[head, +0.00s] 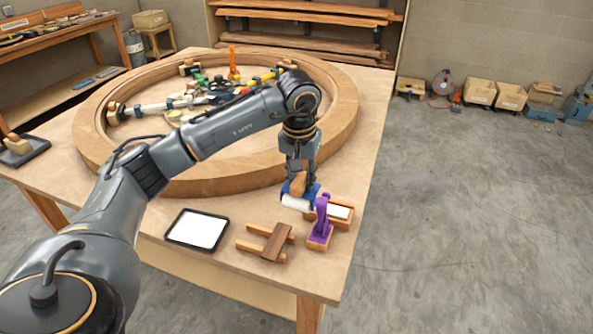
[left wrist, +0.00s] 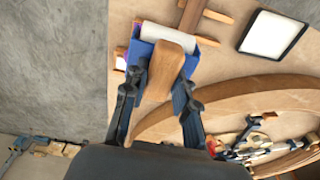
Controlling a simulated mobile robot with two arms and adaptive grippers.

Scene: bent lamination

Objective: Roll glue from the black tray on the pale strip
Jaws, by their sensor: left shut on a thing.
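My left gripper (head: 302,180) is shut on the wooden handle (left wrist: 170,62) of a glue roller with a blue frame and a white roller (head: 295,202). It holds the roller over the front right of the table, just left of a purple tool. The roller cylinder also shows in the left wrist view (left wrist: 168,34). The black tray (head: 190,246) lies flat near the front edge, left of the roller, with white glue (head: 199,229) in it. I cannot pick out the pale strip with certainty. My right gripper is not in view.
A large wooden ring (head: 210,186) with clamps and tools inside fills the table's middle. A wooden stand (head: 270,242), the purple tool (head: 320,230) and a small wooden box (head: 342,223) with a white inside stand near the front right.

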